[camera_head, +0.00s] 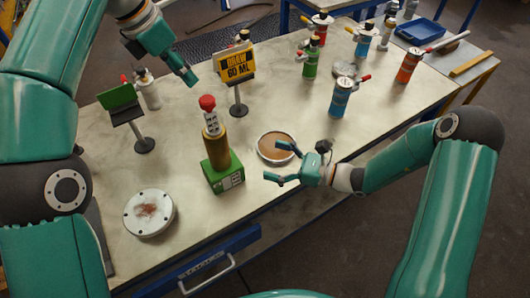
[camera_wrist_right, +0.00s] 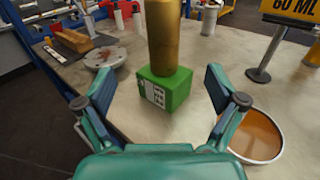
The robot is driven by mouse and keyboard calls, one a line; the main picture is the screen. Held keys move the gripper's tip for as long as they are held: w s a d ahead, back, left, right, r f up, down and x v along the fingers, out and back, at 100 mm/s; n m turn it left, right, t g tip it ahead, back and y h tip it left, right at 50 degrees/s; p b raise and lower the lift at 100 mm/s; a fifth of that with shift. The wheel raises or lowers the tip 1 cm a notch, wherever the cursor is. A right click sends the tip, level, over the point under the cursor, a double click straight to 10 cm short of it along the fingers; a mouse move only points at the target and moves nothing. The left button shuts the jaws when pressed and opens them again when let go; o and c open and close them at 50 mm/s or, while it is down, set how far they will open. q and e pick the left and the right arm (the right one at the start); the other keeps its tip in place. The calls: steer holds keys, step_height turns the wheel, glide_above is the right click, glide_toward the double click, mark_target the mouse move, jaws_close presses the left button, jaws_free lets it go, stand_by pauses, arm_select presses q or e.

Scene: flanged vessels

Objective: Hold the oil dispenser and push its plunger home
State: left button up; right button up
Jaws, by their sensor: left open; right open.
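The oil dispenser (camera_head: 215,150) stands upright on the workbench. It has a green square base, a brass cylinder, a pale marked stem and a red knob, the plunger top (camera_head: 207,102), raised above the cylinder. In the right wrist view the green base (camera_wrist_right: 165,88) and lower brass body (camera_wrist_right: 163,40) show between my right fingers; the top is out of frame. My right gripper (camera_head: 280,163) is open and empty, to the right of the dispenser and apart from it. My left gripper (camera_head: 191,78) is above and behind the dispenser, open, with its fingers seen nearly edge-on.
A round dish of brown liquid (camera_head: 276,147) lies close to my right gripper. A white flanged disc (camera_head: 149,213) lies front left. A yellow "BREW 60 ML" sign (camera_head: 236,66) and a green stand (camera_head: 122,108) are behind. Several coloured bottles stand back right. The bench's front middle is clear.

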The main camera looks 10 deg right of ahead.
mark_target(216, 141)
steer(key=x, duration=1.6)
steer(key=shift+w+a+r, duration=0.15)
steer(key=shift+w+r, duration=0.2)
steer(key=shift+w, duration=0.2)
steer(key=c, duration=1.6)
